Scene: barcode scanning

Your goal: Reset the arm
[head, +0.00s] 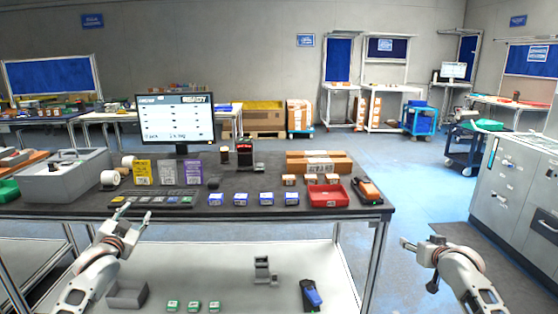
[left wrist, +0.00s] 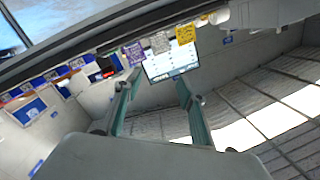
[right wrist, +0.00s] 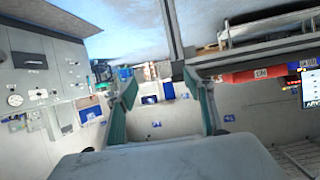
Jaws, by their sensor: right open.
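My left gripper (head: 136,222) is in front of the table's near edge, at the left of the head view. In the left wrist view its two fingers (left wrist: 155,92) stand apart with nothing between them. My right gripper (head: 413,243) is to the right of the table, over the floor. In the right wrist view its fingers (right wrist: 160,88) are apart and empty. Both grippers are clear of the objects on the table.
The dark table (head: 250,206) bears a monitor (head: 176,120), a grey bin (head: 65,178), several small blue boxes (head: 266,199), a red tray (head: 328,196) and a scanner (head: 367,190). A lower shelf (head: 235,270) lies below. A grey cabinet (head: 515,190) stands right.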

